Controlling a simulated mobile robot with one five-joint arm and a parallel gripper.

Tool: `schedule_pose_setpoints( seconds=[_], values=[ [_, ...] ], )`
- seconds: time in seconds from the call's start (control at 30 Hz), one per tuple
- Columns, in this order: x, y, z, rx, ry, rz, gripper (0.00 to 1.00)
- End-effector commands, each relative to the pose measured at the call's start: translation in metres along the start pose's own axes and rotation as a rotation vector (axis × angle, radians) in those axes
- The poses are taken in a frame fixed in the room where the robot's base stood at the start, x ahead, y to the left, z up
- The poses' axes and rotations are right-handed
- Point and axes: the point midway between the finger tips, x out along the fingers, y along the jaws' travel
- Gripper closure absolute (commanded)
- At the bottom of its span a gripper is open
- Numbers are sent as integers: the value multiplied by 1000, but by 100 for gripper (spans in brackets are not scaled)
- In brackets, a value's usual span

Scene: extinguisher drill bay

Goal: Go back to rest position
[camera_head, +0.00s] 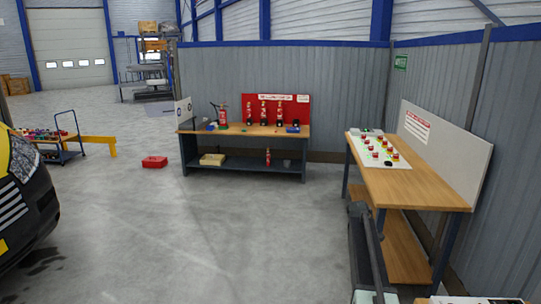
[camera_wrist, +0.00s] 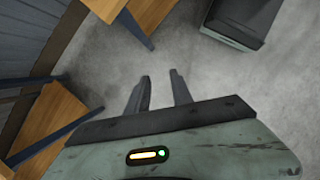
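My gripper (camera_wrist: 159,88) shows in the wrist view with its two dark fingers apart. Only bare grey floor shows between them, and nothing is held. In the head view, a dark arm part of mine rises at the lower right, in front of the right workbench (camera_head: 420,187); the fingertips cannot be made out there. In the wrist view, wooden bench parts (camera_wrist: 62,118) lie to the left of the fingers, apart from them.
The back workbench (camera_head: 245,130) carries red extinguishers before a red board (camera_head: 300,100). A red box (camera_head: 155,162) lies on the floor. A blue cart (camera_head: 62,150) and a dark vehicle (camera_head: 30,195) stand left. The middle floor is clear.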

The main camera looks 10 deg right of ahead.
Motion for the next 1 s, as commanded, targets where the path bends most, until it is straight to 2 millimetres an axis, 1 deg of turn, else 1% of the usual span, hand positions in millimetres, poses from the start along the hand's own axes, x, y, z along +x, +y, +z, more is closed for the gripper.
schedule_pose_setpoints(
  seconds=[0.03,0.07,0.1,0.17,0.2,0.27,0.3,0.37,0.4,0.43,0.5,0.57,0.6,0.7,0.77,1.0],
  values=[
    [-2,-46,-26,-28,17,16,73],
    [-5,-68,-40,-35,29,23,73],
    [-8,-98,-56,-42,47,33,73],
    [-11,-147,-78,-41,77,44,73],
    [-12,-180,-90,-35,99,48,73],
    [-11,-231,-102,-9,137,49,73],
    [-10,-264,-106,19,162,45,73],
    [-7,-305,-106,78,201,31,73],
    [-5,-326,-104,129,224,17,73],
    [-4,-338,-100,171,240,5,73],
    [0,-356,-89,288,274,-29,73],
    [2,-367,-83,395,298,-59,73],
    [2,-370,-84,458,310,-77,73],
    [-1,-367,-91,567,322,-100,73],
    [-1,-366,-92,601,323,-105,73],
    [-1,-365,-92,616,321,-107,73]
  ],
)
